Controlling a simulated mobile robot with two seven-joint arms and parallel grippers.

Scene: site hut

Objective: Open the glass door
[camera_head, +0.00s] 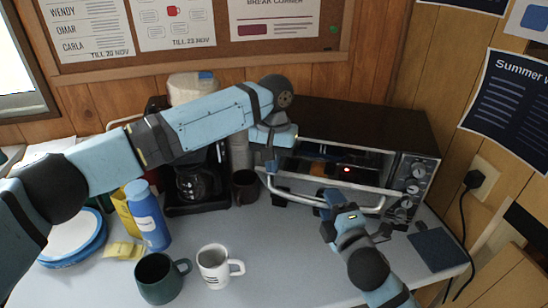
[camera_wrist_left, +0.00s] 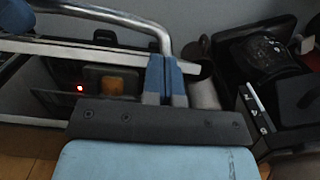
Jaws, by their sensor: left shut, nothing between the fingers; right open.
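The toaster oven (camera_head: 370,125) stands at the back right of the table. Its glass door looks partly open, tilted forward, with its pale top edge (camera_head: 365,187) in front of the interior. The curved metal handle (camera_head: 298,199) runs along the door front; it also shows in the left wrist view (camera_wrist_left: 120,17). My left gripper (camera_head: 271,165) is shut and empty at the left end of the door's top edge, its fingertips (camera_wrist_left: 165,75) close to the handle's bend. My right gripper (camera_head: 335,203) is open at the handle's middle; whether it touches the bar is unclear.
A coffee maker (camera_head: 195,180) and a dark mug (camera_head: 245,187) stand left of the oven. A green mug (camera_head: 158,279), a white mug (camera_head: 214,266) and a blue bottle (camera_head: 147,215) stand nearer. A dark pad (camera_head: 437,248) lies right. The front middle is clear.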

